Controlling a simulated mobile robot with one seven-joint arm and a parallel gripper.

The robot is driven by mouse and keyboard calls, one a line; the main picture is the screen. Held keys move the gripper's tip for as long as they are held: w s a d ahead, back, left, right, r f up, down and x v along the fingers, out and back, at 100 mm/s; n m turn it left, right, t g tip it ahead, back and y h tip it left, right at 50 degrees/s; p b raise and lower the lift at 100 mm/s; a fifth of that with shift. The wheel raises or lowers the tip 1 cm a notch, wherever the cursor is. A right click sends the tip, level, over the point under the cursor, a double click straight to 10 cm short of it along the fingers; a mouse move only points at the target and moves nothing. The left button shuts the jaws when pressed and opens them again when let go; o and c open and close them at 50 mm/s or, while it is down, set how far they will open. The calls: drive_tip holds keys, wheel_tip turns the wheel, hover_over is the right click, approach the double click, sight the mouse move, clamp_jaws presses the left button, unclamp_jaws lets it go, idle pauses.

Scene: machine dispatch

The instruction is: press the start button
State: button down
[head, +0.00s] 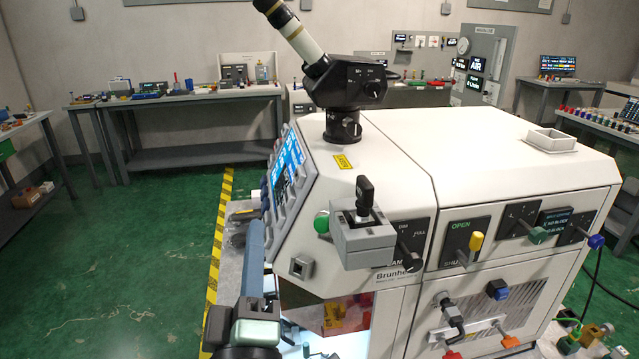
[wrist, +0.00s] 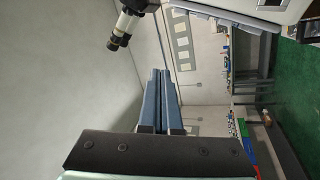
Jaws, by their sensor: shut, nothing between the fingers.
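A round green button (head: 321,222) sits on the front of the white machine (head: 380,150), left of a grey block with a black joystick (head: 364,205). I cannot read a label on it, so I cannot tell for sure that it is the start button. My gripper (head: 257,225) points up in front of the machine's left side, left of the green button and apart from it. In the wrist view my gripper (wrist: 160,72) has its two blue fingers shut together with nothing between them. The green button is not visible in the wrist view.
A tilted control panel with blue screens (head: 288,165) lies just behind my gripper. The joystick block juts out right of the green button. A microscope-like eyepiece tube (head: 300,38) stands on top of the machine. Green floor (head: 130,240) is open at the left.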

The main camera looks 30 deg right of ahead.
sight(323, 225)
drive_tip(key=shift+s+d+f+n+g+p, duration=0.15)
drive_tip(key=shift+s+d+n+g+p, duration=0.1)
drive_tip(key=shift+n+p, duration=0.8)
drive_tip(key=shift+s+d+f+n+g+p, duration=0.1)
drive_tip(key=shift+d+f+n+g+p, duration=0.15)
drive_tip(key=shift+n+p, duration=0.75)
drive_tip(key=shift+s+d+f+n+g+p, duration=0.1)
drive_tip(key=shift+s+n+g+p, duration=0.25)
drive_tip(key=shift+p, duration=1.2)
drive_tip(key=shift+w+d, duration=0.1)
drive_tip(key=shift+w, duration=0.1)
drive_tip(key=w+d+f+p, duration=0.1)
drive_tip(key=w+d+f, duration=0.2)
drive_tip(key=d, duration=0.4)
drive_tip(key=shift+w, duration=0.45)
drive_tip(key=shift+d, duration=0.1)
drive_tip(key=shift+w+d, duration=0.2)
drive_tip(key=shift+d, duration=0.1)
drive_tip(key=shift+w+d+f, duration=0.2)
drive_tip(key=shift+d, duration=0.15)
drive_tip(key=shift+s+a+r, duration=0.25)
drive_tip(key=shift+s+a, duration=0.15)
drive_tip(key=shift+a, duration=0.25)
